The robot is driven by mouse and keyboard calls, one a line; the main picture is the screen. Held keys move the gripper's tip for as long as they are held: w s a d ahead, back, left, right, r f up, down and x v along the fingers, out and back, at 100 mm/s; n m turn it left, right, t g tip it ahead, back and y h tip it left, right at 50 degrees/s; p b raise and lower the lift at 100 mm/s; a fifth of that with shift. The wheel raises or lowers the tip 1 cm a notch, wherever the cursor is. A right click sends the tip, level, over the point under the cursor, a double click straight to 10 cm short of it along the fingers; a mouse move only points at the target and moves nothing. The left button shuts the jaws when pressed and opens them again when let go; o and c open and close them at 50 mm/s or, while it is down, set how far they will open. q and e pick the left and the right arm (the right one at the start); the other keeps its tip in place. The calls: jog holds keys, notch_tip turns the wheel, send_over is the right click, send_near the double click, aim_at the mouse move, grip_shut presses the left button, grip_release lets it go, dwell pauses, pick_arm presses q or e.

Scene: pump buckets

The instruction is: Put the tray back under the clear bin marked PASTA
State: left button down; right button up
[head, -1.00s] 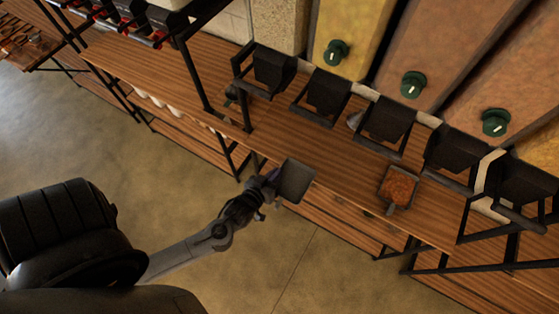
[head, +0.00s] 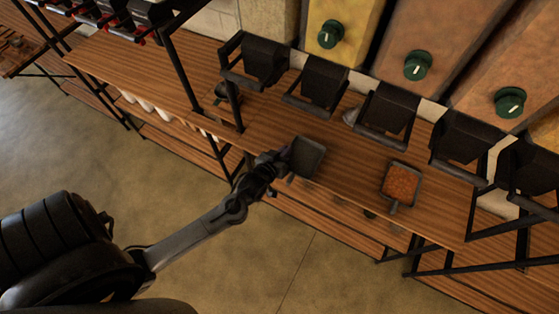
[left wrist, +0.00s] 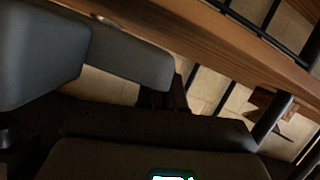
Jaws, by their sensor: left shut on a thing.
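My left gripper (head: 280,165) is shut on a small dark square tray (head: 309,157) and holds it at the front edge of the wooden shelf, nearly level. In the left wrist view large dark shapes fill much of the picture, and I cannot tell gripper from tray there. Tall bins stand along the back: a yellow-filled one (head: 345,25) and brownish ones (head: 428,40), with green knobs and black spouts. No PASTA marking can be read, so I cannot tell which bin bears it. My right gripper is not in view.
A tray of orange-brown grains (head: 402,182) sits on the shelf (head: 345,180) to the right of the held tray. Black spouts and frames (head: 318,85) line the back. A black upright post (head: 184,75) stands to the left. The shelf between the two trays is clear.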

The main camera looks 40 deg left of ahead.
aim_at(294, 141)
pick_arm(q)
jog(key=b+x, duration=0.1)
jog(key=x, duration=0.1)
jog(key=b+x, duration=0.1)
jog(key=x, duration=0.1)
jog(key=shift+w+a+r+b, duration=0.15)
jog(key=shift+r+b, duration=0.15)
jog(key=shift+r, duration=0.05)
jog(key=shift+w+a, duration=0.1)
jog(key=shift+w, duration=0.2)
jog(key=shift+x, duration=1.15)
jog(key=shift+f, duration=0.35)
jog(key=c, duration=1.2)
grip_release()
jog(key=shift+s, duration=0.15)
